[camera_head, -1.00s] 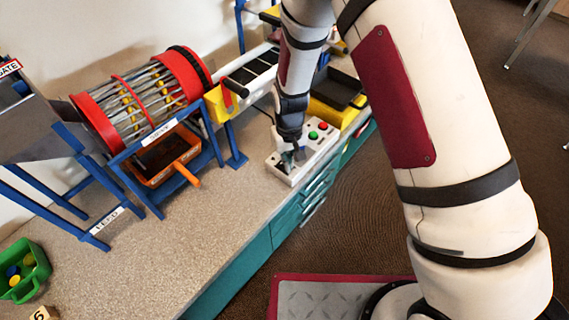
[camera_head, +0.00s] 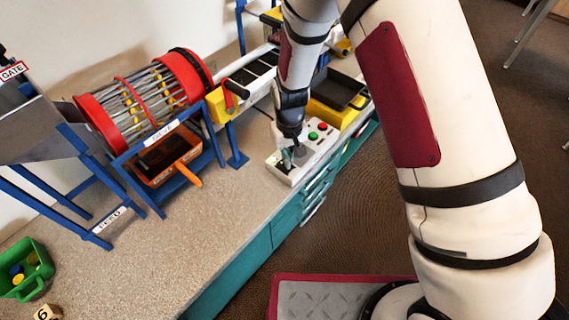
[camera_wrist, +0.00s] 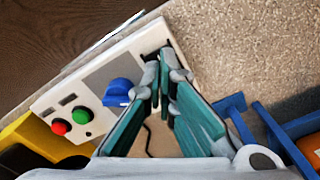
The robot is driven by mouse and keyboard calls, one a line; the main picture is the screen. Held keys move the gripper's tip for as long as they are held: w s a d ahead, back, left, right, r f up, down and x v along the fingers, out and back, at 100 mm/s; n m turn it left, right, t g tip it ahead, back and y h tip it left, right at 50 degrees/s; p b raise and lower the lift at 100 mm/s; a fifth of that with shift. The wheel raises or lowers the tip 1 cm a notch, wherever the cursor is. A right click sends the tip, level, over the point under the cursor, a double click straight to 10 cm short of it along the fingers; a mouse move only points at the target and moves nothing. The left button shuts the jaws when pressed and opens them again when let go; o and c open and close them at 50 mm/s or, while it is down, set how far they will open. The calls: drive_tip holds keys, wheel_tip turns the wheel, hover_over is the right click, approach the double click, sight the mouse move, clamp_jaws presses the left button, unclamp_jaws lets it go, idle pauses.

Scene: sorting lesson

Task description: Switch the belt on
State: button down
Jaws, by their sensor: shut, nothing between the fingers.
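The white control box (camera_head: 281,174) lies on the counter and also shows in the wrist view (camera_wrist: 103,66). It carries a green button (camera_wrist: 82,115), a red button (camera_wrist: 60,127), a blue knob (camera_wrist: 118,92) on a grey plate and a black switch (camera_wrist: 152,52) near one end. My gripper (camera_wrist: 163,92) is shut and empty over the box, its tips close to the black switch; whether they touch it I cannot tell. In the head view my gripper (camera_head: 291,157) partly covers that end of the box. The dark belt (camera_head: 254,76) runs behind the box.
A red-ended drum (camera_head: 143,98) on a blue frame stands at left, above an orange tray (camera_head: 170,160). A yellow bin (camera_head: 335,115) stands beyond the box. A green basket (camera_head: 40,277) and a numbered block (camera_head: 46,313) sit at lower left. The front counter is clear.

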drive_tip(key=shift+r+p, duration=0.8)
drive_tip(key=shift+r, duration=1.45)
drive_tip(key=s+d+r+m+t, duration=0.15)
drive_tip(key=d+r, duration=0.35)
drive_tip(key=r, duration=0.7)
drive_tip(key=s+d+r+m+t, duration=0.1)
drive_tip(key=s+d+r, duration=0.3)
drive_tip(key=r, duration=0.8)
drive_tip(key=s+d+r+m+t, duration=0.1)
drive_tip(key=s+d+r, duration=0.4)
drive_tip(key=s, duration=0.4)
drive_tip(key=s+d+r+m+t, duration=0.1)
drive_tip(key=s+d+r, duration=0.5)
drive_tip(key=s, duration=0.3)
drive_tip(key=shift+d+r, duration=0.15)
drive_tip(key=shift+r, duration=0.05)
drive_tip(key=shift+t, duration=0.25)
